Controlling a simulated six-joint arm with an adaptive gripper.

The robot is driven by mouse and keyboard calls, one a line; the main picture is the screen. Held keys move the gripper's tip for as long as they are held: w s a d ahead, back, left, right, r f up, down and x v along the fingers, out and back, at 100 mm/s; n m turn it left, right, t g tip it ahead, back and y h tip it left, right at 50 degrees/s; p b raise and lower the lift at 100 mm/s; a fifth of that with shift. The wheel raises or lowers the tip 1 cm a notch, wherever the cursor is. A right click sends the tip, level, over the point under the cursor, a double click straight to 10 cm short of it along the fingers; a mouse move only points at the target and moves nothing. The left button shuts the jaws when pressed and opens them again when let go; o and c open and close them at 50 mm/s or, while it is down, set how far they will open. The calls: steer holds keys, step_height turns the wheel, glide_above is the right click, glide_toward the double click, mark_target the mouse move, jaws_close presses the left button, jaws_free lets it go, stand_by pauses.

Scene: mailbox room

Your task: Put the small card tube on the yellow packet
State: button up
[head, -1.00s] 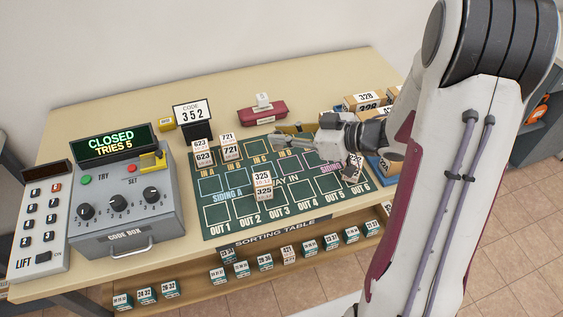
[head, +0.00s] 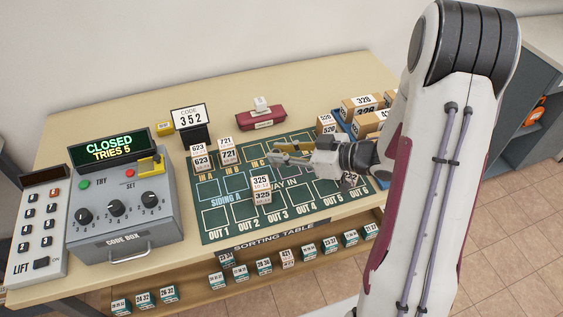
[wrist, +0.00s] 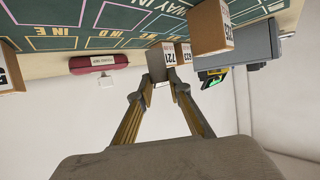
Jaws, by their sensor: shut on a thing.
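My gripper (head: 276,154) is over the back middle of the green sorting mat, near the IN C marking, with its fingers pointing left. In the wrist view, its fingers (wrist: 163,84) are closed on a small plain grey-brown piece (wrist: 158,62), which seems to be the small card tube. Its full shape is hidden by the fingers and the viewing angle. A small yellow packet (head: 165,128) with a pale label lies at the back left of the table, beside the code sign. My gripper is well to its right, apart from it.
Numbered boxes 623 (head: 200,154), 721 (head: 227,151) and 325 (head: 262,189) stand on the mat. The code sign (head: 189,120), the grey code box (head: 125,205) and a dark red holder (head: 262,118) are nearby. Several boxes (head: 362,106) crowd the right. The back strip is largely clear.

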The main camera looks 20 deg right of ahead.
steer(key=shift+f, duration=2)
steer(key=shift+f, duration=0.2)
steer(key=o, duration=0.7)
steer(key=shift+o, duration=0.2)
steer(key=shift+r, duration=0.2)
steer(key=shift+s+d+r, duration=0.1)
steer(key=shift+s+d, duration=0.05)
steer(key=v, duration=1.1)
steer(key=shift+s+d, duration=0.25)
